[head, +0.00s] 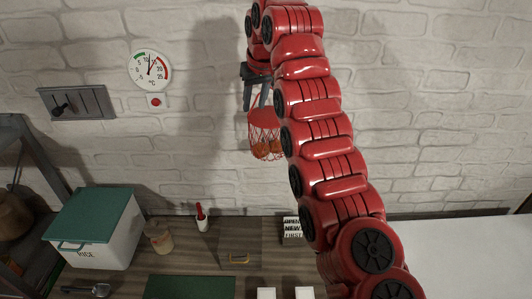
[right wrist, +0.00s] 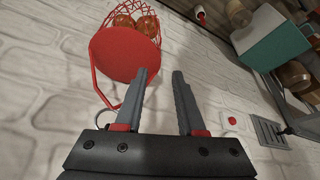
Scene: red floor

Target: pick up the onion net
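The onion net (head: 266,137) is a red mesh bag with orange-brown onions, in front of the white brick wall in the head view. In the right wrist view the net (right wrist: 127,52) shows at the upper left, with a flat red end towards me and a thin red loop. My right gripper (head: 257,98) is just above the net in the head view. In the right wrist view its fingers (right wrist: 165,73) are apart, with nothing seen between them. The loop passes close to the left finger; I cannot tell whether they touch. What holds the net up is hidden. My left gripper is not in view.
A wooden counter below holds a white bin with a green lid (head: 97,215), a jar (head: 159,237), a small wooden box (head: 240,248), a sign (head: 292,229) and a green mat (head: 190,287). A thermometer dial (head: 151,70) and a switch plate (head: 76,102) are on the wall.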

